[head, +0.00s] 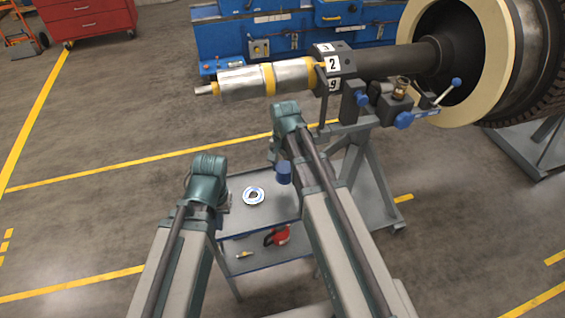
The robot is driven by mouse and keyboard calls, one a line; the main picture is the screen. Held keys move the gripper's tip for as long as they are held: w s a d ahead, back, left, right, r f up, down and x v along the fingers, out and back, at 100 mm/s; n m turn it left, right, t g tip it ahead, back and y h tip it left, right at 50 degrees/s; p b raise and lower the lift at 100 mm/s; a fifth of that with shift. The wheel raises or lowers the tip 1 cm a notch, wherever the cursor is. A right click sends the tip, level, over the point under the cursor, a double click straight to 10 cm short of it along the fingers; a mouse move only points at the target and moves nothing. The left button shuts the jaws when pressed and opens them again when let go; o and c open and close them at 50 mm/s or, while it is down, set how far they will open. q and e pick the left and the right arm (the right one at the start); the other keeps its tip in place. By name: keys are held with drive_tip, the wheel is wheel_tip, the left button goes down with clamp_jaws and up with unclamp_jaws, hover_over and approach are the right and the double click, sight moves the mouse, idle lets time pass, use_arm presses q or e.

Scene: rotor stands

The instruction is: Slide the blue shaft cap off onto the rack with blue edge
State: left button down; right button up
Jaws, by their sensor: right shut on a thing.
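The blue shaft cap (284,173) hangs beside my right forearm, above the right part of the rack. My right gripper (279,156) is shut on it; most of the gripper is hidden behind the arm. The grey rack with blue edge (236,184) stands on the floor below, partly covered by my arms. The shaft (240,83), silver with yellow bands, points left and its narrow tip is bare. My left gripper (226,199) is mostly hidden by its wrist, near the rack's left side, and its jaws cannot be made out.
A white and blue ring (253,196) lies on the rack's upper shelf. A red tool (277,236) lies on the lower shelf. A grey stand (371,160) carries the shaft. Blue cabinets (225,38) and a red cabinet (88,17) stand behind. The floor at left is clear.

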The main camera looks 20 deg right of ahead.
drive_tip(key=shift+f, duration=0.2)
wheel_tip(320, 180, down, 6)
drive_tip(key=b, duration=0.7)
drive_tip(key=shift+f, duration=0.25)
drive_tip(key=o, duration=1.2)
drive_tip(key=shift+c, duration=0.2)
drive_tip(key=shift+r, duration=0.1)
wheel_tip(320, 180, up, 8)
drive_tip(key=p, duration=0.8)
